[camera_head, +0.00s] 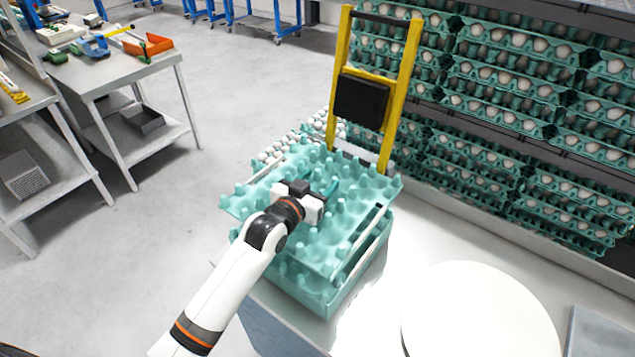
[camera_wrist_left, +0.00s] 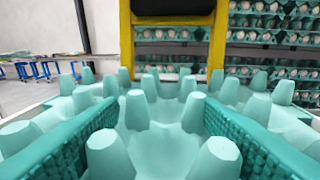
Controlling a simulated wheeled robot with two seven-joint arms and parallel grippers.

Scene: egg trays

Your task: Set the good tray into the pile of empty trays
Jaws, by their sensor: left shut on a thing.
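A teal egg tray (camera_head: 345,215) with bumps and no eggs in it lies under my left gripper (camera_head: 322,190). The gripper comes from above and is shut on this tray near its middle. In the left wrist view its two ribbed teal fingers stand on either side of the tray's bumps (camera_wrist_left: 165,140). Below it is a pile of teal trays (camera_head: 322,297) on a grey-white stand. The held tray is over this pile and roughly lined up with it. I cannot tell whether it rests fully on the pile. My right gripper is not in view.
A yellow frame with a black pad (camera_head: 360,101) stands right behind the trays. White eggs (camera_head: 290,145) show beyond them. Racks of egg trays (camera_head: 520,120) fill the back right. A white round disc (camera_head: 480,315) is at front right. A workbench (camera_head: 125,75) stands left.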

